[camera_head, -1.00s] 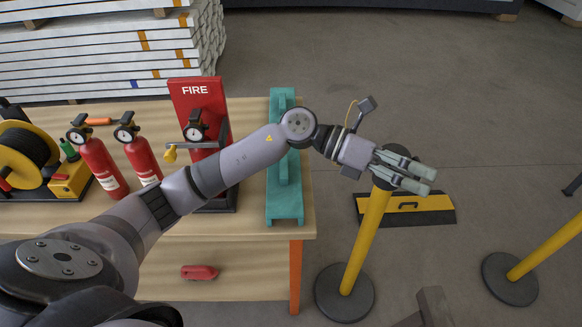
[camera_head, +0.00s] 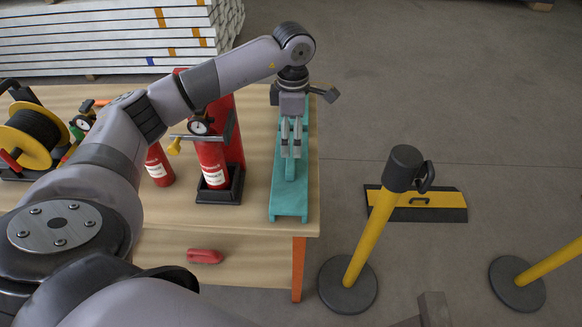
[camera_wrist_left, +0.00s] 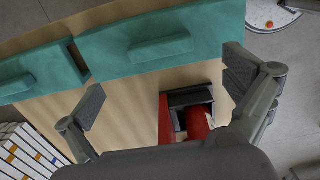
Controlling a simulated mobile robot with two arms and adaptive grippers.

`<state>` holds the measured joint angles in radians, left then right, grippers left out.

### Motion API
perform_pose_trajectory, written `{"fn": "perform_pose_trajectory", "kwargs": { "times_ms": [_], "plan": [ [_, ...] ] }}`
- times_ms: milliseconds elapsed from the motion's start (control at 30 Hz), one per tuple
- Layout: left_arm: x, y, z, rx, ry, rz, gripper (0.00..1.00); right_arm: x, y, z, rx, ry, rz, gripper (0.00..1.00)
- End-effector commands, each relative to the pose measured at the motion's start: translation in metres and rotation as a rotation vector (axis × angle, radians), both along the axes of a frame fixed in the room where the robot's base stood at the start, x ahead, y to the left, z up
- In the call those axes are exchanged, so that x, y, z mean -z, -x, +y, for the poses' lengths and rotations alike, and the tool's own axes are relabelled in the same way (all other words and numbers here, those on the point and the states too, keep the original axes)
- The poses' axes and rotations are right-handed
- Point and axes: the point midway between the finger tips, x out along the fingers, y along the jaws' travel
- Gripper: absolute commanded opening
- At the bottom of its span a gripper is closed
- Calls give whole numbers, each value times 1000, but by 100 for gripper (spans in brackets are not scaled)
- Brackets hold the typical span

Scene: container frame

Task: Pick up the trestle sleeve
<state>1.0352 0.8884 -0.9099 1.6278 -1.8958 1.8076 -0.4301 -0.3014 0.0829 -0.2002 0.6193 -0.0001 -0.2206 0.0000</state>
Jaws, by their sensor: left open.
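The trestle sleeve, a long teal piece (camera_head: 289,207) with a raised grip along its top, lies near the right end of the wooden table. In the left wrist view its teal body (camera_wrist_left: 110,58) crosses the top of the picture, with the raised block (camera_wrist_left: 160,47) on it. My left gripper (camera_head: 291,152) points down over the sleeve, and its fingers hide part of it. I cannot tell whether the fingers touch the sleeve. My right gripper is not in view.
Left of the sleeve stand a fire extinguisher (camera_head: 212,163) in a red stand and another (camera_head: 158,165). A cable reel (camera_head: 30,138) is at far left. A yellow post (camera_head: 370,235) stands right of the table (camera_head: 250,216). A red item (camera_head: 205,256) lies on the lower shelf.

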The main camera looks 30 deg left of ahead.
Motion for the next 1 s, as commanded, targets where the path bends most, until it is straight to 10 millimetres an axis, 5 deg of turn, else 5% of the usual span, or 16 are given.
{"fn": "perform_pose_trajectory", "kwargs": {
  "times_ms": [200, 467, 700, 1000],
  "plan": [
    [36, 0, 0, 0, 2, 3, 100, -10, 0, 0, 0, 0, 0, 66],
    [54, 1, 1, -1, 1, 4, 100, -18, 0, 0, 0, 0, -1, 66],
    [89, 2, 4, 0, 3, 3, 100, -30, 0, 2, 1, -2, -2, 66],
    [96, 2, 4, 1, 2, -1, 100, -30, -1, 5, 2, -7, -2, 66]
  ]
}}
